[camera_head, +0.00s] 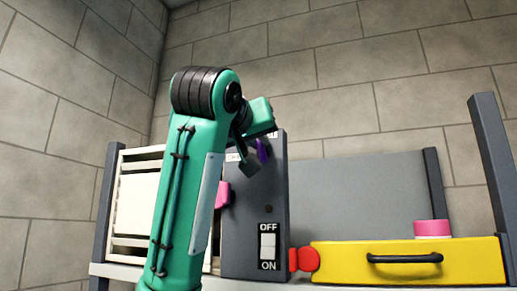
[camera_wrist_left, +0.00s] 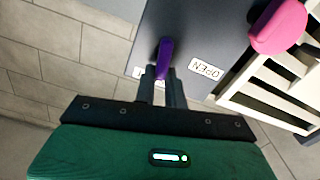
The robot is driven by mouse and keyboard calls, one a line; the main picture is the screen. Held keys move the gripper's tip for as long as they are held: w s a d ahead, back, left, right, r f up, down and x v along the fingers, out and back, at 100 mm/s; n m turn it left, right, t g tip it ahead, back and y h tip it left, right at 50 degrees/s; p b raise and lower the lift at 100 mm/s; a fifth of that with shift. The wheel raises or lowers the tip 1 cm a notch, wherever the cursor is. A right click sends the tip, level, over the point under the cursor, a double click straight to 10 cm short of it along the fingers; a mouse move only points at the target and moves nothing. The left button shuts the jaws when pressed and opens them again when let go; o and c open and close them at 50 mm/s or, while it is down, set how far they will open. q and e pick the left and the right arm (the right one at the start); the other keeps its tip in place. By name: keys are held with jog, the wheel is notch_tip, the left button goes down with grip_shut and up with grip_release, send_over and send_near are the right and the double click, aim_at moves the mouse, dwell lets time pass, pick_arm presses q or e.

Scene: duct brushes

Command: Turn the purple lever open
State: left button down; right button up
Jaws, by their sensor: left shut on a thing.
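The purple lever (camera_head: 262,149) sits near the top of a dark grey panel box (camera_head: 240,240) in the head view. It also shows in the left wrist view (camera_wrist_left: 165,57), where its lower end lies between my fingers. My left gripper (camera_head: 250,165) reaches the lever from above and is shut on it; the same gripper shows in the wrist view (camera_wrist_left: 161,82). A white label reading OPEN (camera_wrist_left: 206,69) is beside the lever. Another label is partly hidden behind the fingers. My right gripper is out of view.
A pink knob (camera_head: 223,194) sticks out from the box's left side, near a white slatted vent (camera_head: 133,205). Below the lever is an OFF/ON switch (camera_head: 268,247). A red object (camera_head: 304,260), a yellow drawer (camera_head: 405,262) and a pink cylinder (camera_head: 432,228) stand to the right.

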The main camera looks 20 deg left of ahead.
pick_arm(q)
jog(key=shift+a+f+n+b, duration=0.3)
jog(key=shift+n+b, duration=1.1)
jog(key=shift+n, duration=1.15)
jog(key=shift+a+f+n+b, duration=0.25)
jog(key=shift+f+n+b, duration=0.2)
jog(key=shift+n+b, duration=1.55)
jog(key=shift+a+f+n+b, duration=0.3)
jog(key=shift+n+b, duration=0.55)
jog(key=shift+n, duration=2.2)
jog(key=shift+w, duration=0.1)
jog(key=c, duration=1.5)
grip_release()
jog(key=shift+o, duration=0.2)
jog(key=s+b, duration=0.5)
jog(key=s, duration=0.9)
jog(key=shift+a+b, duration=0.25)
jog(key=shift+b, duration=0.15)
